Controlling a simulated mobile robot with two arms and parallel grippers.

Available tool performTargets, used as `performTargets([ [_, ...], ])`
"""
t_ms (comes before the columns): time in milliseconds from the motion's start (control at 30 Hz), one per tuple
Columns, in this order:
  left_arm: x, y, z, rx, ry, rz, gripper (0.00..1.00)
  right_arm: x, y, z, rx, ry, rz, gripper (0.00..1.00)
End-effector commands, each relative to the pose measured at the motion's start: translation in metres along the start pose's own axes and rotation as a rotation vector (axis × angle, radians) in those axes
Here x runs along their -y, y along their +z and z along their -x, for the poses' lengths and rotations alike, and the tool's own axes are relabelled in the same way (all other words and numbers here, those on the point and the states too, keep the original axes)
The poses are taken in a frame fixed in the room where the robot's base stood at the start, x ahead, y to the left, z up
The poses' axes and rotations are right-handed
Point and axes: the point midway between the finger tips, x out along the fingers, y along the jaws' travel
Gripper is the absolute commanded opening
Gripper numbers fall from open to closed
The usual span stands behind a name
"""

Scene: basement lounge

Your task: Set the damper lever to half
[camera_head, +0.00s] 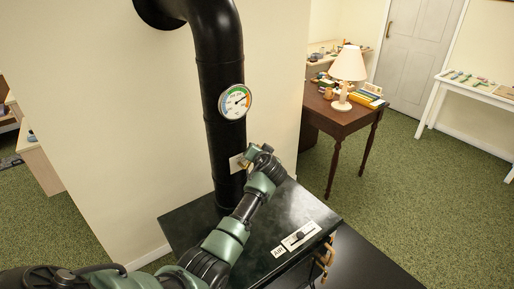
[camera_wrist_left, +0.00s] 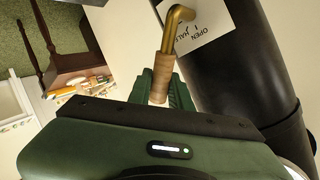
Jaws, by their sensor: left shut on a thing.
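The damper lever (camera_wrist_left: 171,42) is a bent brass rod with a wooden grip, mounted on the black flue pipe (camera_head: 221,90). Beside it is a white label plate (camera_wrist_left: 208,22) whose words OPEN and HALF show; the plate also shows in the head view (camera_head: 236,164). My left gripper (camera_head: 262,156) is at the pipe, just right of the plate. In the wrist view my left gripper (camera_wrist_left: 158,88) is shut around the wooden grip. It hides the lever in the head view. I cannot tell exactly which mark the lever points to. My right gripper is not in view.
A round gauge (camera_head: 235,101) sits on the pipe above the plate. The black stove top (camera_head: 190,222) lies below, with an AIR slider (camera_head: 300,236) at its front right. A brown table (camera_head: 340,118) with a lamp (camera_head: 347,72) stands behind at right.

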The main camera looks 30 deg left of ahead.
Motion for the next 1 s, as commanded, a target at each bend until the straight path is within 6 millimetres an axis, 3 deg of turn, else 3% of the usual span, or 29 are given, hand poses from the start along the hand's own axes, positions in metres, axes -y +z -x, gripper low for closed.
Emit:
performTargets([
  [667, -0.0075, 0.0055, -0.0037, 0.051, 0.003, -0.067, 0.0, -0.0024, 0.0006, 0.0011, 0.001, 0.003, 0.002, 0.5],
  [700, -0.0075, 0.0055, -0.0038, 0.051, 0.003, -0.066, 0.23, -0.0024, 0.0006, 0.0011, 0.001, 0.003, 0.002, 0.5],
  [767, -0.0074, 0.0055, -0.0038, 0.051, 0.003, -0.066, 0.39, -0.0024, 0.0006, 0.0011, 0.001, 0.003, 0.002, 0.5],
  [1000, -0.0059, 0.0028, -0.0036, 0.046, 0.001, -0.064, 0.41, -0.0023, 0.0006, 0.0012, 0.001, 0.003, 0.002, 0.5],
])
